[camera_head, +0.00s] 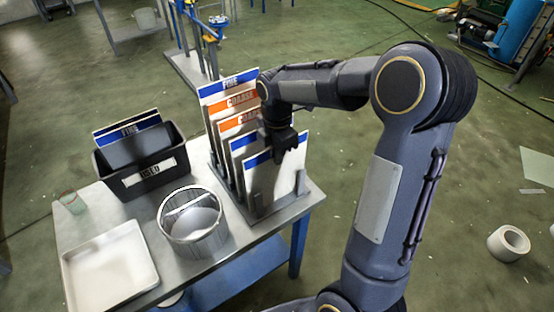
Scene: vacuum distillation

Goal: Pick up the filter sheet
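Several upright filter sheets stand one behind another in a metal rack (258,212) on the table's right side. The rearmost sheet (228,84) has a blue band reading FINE. Behind the front ones are sheets with orange bands reading COARSE (240,99). The front sheet (268,186) is pale with a blue band along its top edge. My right gripper (283,150) points down at the top edge of the front sheet and covers part of its band. Its fingers are small and dark, so I cannot tell their opening or whether they touch the sheet. My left gripper is out of view.
A black bin (150,178) labelled USED holds sheets, at least one blue-banded. A white roll (508,243) lies on the floor at right.

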